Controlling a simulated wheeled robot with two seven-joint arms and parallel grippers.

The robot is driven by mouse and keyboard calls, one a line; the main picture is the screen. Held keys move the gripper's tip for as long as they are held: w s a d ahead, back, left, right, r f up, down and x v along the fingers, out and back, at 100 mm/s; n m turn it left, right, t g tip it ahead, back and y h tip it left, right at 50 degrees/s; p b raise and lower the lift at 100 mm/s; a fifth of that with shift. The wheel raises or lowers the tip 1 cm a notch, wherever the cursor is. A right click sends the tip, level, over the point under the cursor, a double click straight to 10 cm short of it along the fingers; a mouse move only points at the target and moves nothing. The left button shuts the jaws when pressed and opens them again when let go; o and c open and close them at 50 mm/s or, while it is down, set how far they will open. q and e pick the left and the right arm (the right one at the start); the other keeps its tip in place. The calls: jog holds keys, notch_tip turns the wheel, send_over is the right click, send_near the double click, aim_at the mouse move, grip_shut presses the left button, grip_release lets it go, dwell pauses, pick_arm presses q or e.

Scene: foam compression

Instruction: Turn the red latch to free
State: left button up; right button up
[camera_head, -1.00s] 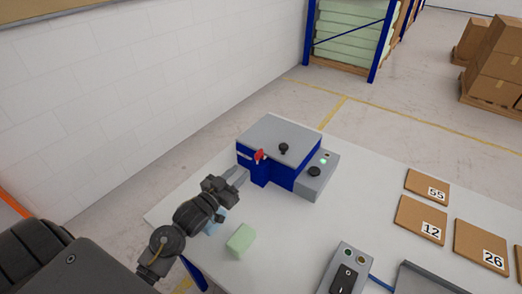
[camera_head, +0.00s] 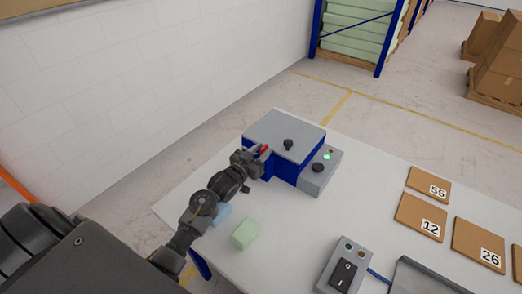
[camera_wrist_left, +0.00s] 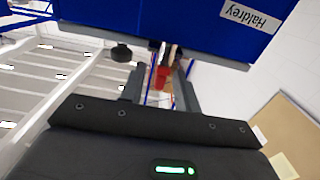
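The red latch (camera_head: 264,149) is on the front of a blue and grey box (camera_head: 290,133) on the table. In the left wrist view the latch (camera_wrist_left: 162,77) shows beneath the blue box face (camera_wrist_left: 200,20). My left gripper (camera_head: 260,154) is at the latch in the head view, partly covering it. In the left wrist view, its two fingers (camera_wrist_left: 161,88) stand apart, one on each side of the latch, with gaps visible. Whether a finger touches it I cannot tell. My right gripper is not in view.
A control unit with a black knob (camera_head: 318,167) and a green light adjoins the box. A green foam block (camera_head: 245,233) and a blue block (camera_head: 221,215) lie near my left arm. A switch box (camera_head: 343,268) and numbered cardboard pieces (camera_head: 420,217) are to the right.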

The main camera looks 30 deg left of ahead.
pick_arm(q)
grip_shut()
